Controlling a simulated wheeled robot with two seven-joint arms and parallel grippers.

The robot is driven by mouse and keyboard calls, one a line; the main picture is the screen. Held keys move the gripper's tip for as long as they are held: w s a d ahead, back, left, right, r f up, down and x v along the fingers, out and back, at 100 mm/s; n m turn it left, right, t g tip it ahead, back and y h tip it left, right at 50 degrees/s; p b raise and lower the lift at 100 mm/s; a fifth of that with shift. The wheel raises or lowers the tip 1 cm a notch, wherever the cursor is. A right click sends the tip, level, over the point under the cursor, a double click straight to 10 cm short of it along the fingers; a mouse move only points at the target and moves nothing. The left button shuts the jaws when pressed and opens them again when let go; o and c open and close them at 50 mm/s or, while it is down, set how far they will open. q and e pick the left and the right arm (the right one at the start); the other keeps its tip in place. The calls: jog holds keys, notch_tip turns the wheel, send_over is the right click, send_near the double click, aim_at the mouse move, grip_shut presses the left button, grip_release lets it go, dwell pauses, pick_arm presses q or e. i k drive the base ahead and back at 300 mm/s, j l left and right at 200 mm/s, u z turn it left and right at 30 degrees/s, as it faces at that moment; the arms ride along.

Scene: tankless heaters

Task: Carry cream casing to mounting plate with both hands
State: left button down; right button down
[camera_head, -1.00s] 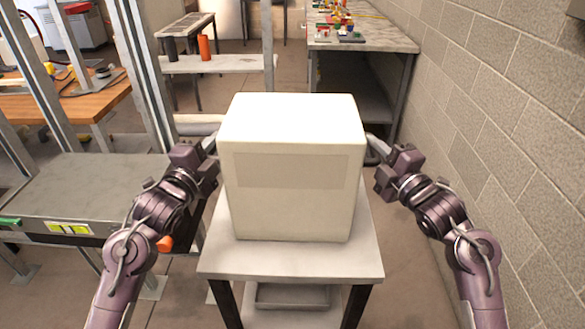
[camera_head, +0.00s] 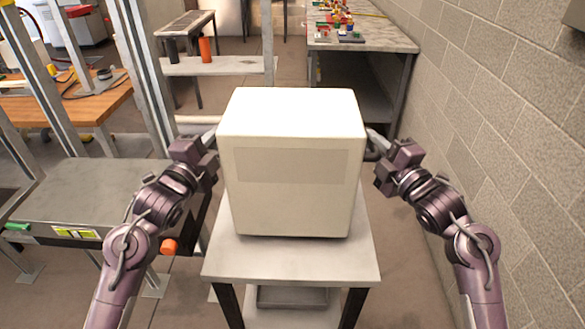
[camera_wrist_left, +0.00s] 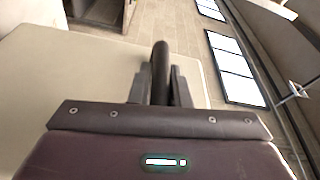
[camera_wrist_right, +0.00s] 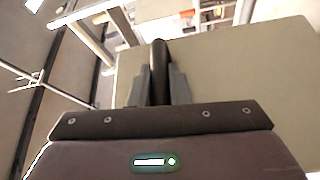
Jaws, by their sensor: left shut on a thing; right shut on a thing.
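The cream casing (camera_head: 290,185) is a large upright box over a small white-topped stand (camera_head: 292,262). My left gripper (camera_head: 211,136) is at its left side, and my right gripper (camera_head: 374,141) is at its right side. In the left wrist view, the left gripper (camera_wrist_left: 160,88) is shut around a dark handle bar beside the pale casing wall (camera_wrist_left: 70,80). In the right wrist view, the right gripper (camera_wrist_right: 159,88) is shut around a similar bar beside the casing wall (camera_wrist_right: 240,85). Whether the casing's underside touches the stand is hard to tell. I cannot make out the mounting plate.
A grey work surface (camera_head: 90,200) with metal uprights stands at the left. A block wall (camera_head: 490,110) runs along the right.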

aim_at(98, 185)
jog(key=i+j, duration=0.1)
jog(key=j, duration=2.7)
jog(key=i, duration=0.05)
